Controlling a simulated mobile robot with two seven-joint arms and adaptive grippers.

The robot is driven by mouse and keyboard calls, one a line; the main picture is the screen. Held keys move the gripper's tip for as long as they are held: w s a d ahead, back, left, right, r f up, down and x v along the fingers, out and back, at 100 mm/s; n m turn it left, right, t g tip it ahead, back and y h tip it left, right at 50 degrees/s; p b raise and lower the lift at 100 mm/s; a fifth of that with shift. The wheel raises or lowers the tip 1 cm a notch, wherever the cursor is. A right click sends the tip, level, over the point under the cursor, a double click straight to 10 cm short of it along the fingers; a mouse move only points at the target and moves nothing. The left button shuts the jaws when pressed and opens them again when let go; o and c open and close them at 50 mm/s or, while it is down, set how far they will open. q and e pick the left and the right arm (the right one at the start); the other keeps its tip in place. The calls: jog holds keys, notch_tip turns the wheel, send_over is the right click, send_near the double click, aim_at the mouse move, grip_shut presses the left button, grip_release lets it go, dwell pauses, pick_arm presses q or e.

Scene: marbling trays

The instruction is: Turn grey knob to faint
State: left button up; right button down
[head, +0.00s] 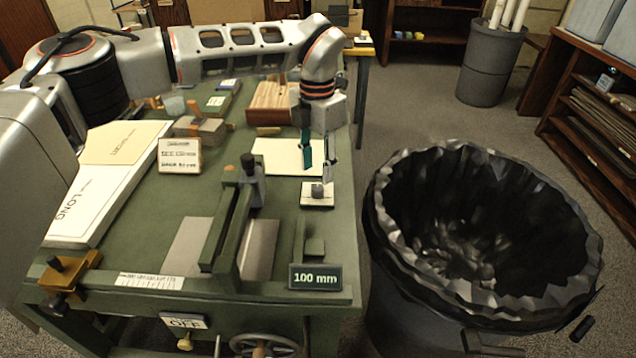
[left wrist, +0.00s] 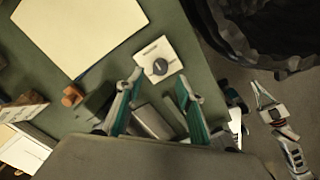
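The grey knob (head: 318,189) stands on a small white plate (head: 318,203) near the right edge of the green bench. In the left wrist view the knob (left wrist: 160,67) is round and dark grey with a small pale mark, and its plate (left wrist: 173,50) is clear of the fingers. The plate's markings are too small to read. My left gripper (head: 318,166) is open, pointing down just above the knob; nothing is between its teal-padded fingers. In the left wrist view its fingertips (left wrist: 159,84) straddle the space just below the knob.
A cream sheet (head: 285,157) lies behind the knob plate. A dark green clamp-like frame (head: 232,228) stands to the left, and a "100 mm" sign (head: 315,277) is at the front. A large black-lined bin (head: 400,285) stands right of the bench.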

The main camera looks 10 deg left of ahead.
aim_at(318, 187)
pick_arm(q)
notch_tip(318, 187, down, 5)
jog(key=shift+r+b, duration=0.2)
jog(key=shift+b, duration=0.1)
jog(key=shift+f, duration=0.5)
jog(key=c, duration=0.7)
grip_shut()
pick_arm(e)
jog(key=shift+w+a, duration=0.25)
